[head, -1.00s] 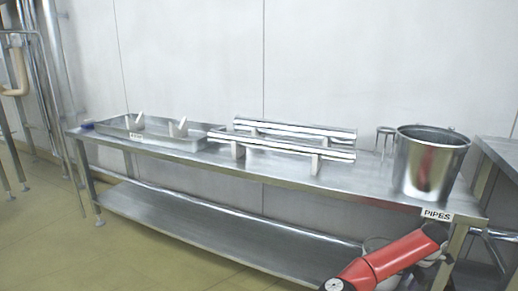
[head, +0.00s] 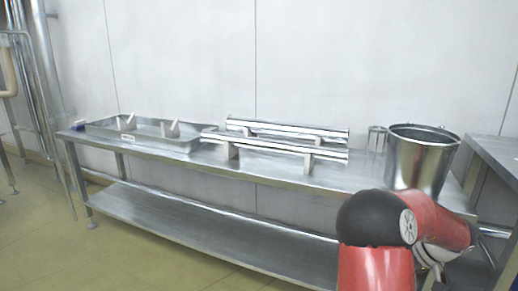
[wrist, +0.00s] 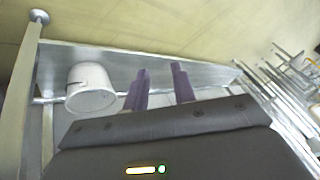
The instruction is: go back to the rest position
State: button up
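My gripper (wrist: 160,78) shows in the wrist view as two purple fingers standing apart with nothing between them. It is open and empty. It points towards a metal lower shelf and the yellowish floor. In the head view my red arm with its black joint is at the lower right, in front of the table's right end. The gripper itself does not show there.
A steel table (head: 310,178) carries a tray (head: 100,130), two metal pipes on supports (head: 290,146) and a steel bucket (head: 418,160). A pale bucket (wrist: 92,88) is by the lower shelf (wrist: 115,66). Floor at front left is clear.

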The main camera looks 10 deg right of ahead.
jog(key=s+a+r+h, duration=0.1)
jog(key=s+a+r, duration=0.2)
jog(key=s+a, duration=0.3)
jog(key=s+a+r+h, duration=0.2)
jog(key=s+a+r, duration=0.2)
jog(key=a, duration=0.8)
jog(key=s+a+r+m+t+h, duration=0.1)
jog(key=s+a+r, duration=0.3)
jog(key=s+a, duration=0.4)
jog(key=shift+a+r+h, duration=0.2)
jog(key=shift+a+h, duration=0.1)
jog(key=shift+a, duration=0.25)
